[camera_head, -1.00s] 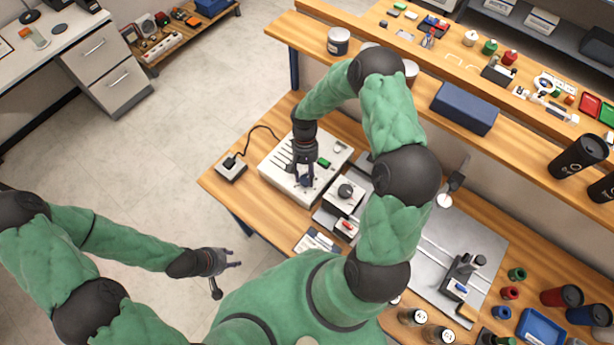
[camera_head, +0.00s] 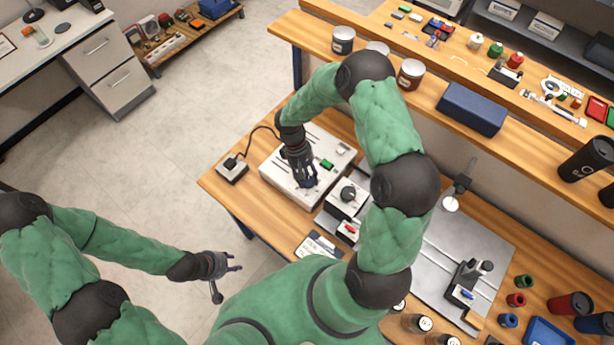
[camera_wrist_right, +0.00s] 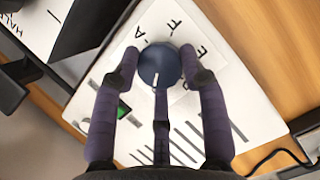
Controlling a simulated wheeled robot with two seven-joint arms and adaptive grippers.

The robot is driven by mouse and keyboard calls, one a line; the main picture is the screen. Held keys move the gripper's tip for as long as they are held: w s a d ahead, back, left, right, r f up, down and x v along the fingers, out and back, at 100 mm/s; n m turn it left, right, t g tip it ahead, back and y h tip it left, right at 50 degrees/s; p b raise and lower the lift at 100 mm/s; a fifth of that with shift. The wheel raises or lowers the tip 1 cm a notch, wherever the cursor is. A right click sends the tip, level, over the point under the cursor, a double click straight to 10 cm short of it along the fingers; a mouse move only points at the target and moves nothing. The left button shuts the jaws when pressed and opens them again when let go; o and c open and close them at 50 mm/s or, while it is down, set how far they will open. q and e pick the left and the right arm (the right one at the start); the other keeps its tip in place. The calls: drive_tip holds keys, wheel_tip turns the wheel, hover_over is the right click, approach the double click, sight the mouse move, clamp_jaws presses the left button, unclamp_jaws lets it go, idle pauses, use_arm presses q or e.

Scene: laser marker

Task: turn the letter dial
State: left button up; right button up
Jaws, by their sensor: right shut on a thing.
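The letter dial (camera_wrist_right: 161,66) is a round dark blue knob with a white pointer mark. It sits on the pale control box (camera_head: 278,184), with letters A, F and E printed around it. In the wrist view the pointer mark faces down the picture, away from those letters. My right gripper (camera_wrist_right: 162,75) has its dark fingers closed around the dial's sides. In the head view my right gripper (camera_head: 306,183) reaches down onto the box's front part and mostly hides the dial. My left gripper (camera_head: 236,263) is open and empty over the floor, left of the bench.
The box has slots and a green switch (camera_head: 326,164). A small unit with a black knob (camera_head: 347,193) stands close to its right. A cabled block (camera_head: 232,168) lies to its left. A shelf with cans and a blue case (camera_head: 471,109) runs behind.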

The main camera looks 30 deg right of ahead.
drive_tip(key=shift+s+f, duration=0.1)
drive_tip(key=shift+s, duration=0.25)
drive_tip(key=o, duration=1.1)
drive_tip(key=shift+a, duration=0.1)
drive_tip(key=shift+w, duration=0.15)
drive_tip(key=shift+w+r, duration=0.1)
drive_tip(key=shift+r, duration=0.2)
drive_tip(key=v, duration=1.1)
drive_tip(key=shift+r, duration=0.25)
